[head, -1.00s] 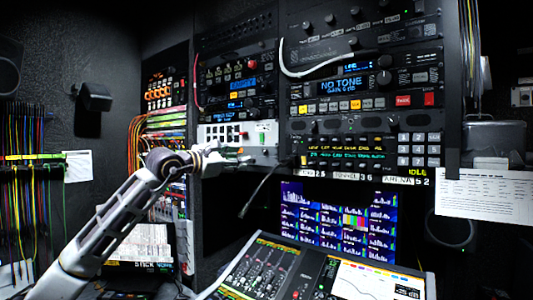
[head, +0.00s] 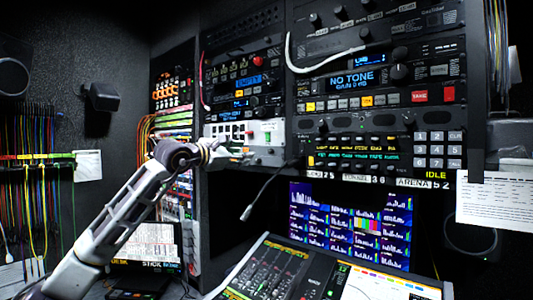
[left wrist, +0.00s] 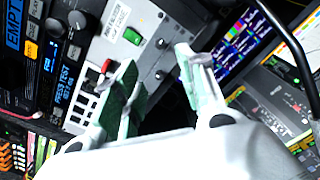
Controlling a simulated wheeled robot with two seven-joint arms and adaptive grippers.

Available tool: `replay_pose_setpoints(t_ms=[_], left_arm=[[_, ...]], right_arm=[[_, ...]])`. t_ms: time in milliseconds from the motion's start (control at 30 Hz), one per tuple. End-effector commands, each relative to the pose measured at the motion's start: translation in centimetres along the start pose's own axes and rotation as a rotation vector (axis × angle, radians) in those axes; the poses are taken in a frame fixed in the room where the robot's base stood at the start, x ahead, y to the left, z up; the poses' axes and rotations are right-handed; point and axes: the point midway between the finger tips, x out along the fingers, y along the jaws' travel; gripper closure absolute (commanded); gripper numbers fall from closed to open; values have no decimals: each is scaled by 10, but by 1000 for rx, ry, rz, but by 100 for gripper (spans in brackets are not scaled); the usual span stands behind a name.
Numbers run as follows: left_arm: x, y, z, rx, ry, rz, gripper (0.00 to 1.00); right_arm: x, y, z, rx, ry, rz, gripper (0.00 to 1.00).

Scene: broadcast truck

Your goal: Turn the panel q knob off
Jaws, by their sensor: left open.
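My left gripper (head: 240,153) is just in front of the lower part of a white panel (head: 276,131) in the left rack. In the left wrist view the gripper (left wrist: 155,60) is open, its two green-padded fingers apart with nothing between them. The white panel (left wrist: 143,18) there carries a green switch (left wrist: 132,36), a small dark knob (left wrist: 162,43) and a red-tipped lever (left wrist: 106,66) close by one finger. Larger black knobs (left wrist: 77,19) sit on the unit beside it. I cannot read which knob is panel q. My right gripper is out of view.
A mixing console (head: 270,268) and a screen of meters (head: 350,225) stand below and right of the gripper. A white cable (head: 322,69) loops over the right rack. Colored cables hang at left.

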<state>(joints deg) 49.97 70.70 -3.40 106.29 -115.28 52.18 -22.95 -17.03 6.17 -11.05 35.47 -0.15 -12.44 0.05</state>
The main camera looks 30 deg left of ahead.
Motion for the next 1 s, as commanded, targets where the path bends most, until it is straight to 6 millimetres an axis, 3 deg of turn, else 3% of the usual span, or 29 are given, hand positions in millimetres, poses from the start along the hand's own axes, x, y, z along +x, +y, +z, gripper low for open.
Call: replay_pose_setpoints(t_ms=[333, 800, 1000], left_arm=[[23, 1, 2, -2, -1, -2, 60], [68, 2, 2, -3, -1, 0, 60], [88, 1, 2, -2, -1, -1, 60]], right_arm=[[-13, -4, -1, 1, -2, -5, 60], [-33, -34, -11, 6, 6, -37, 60], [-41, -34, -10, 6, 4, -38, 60]])
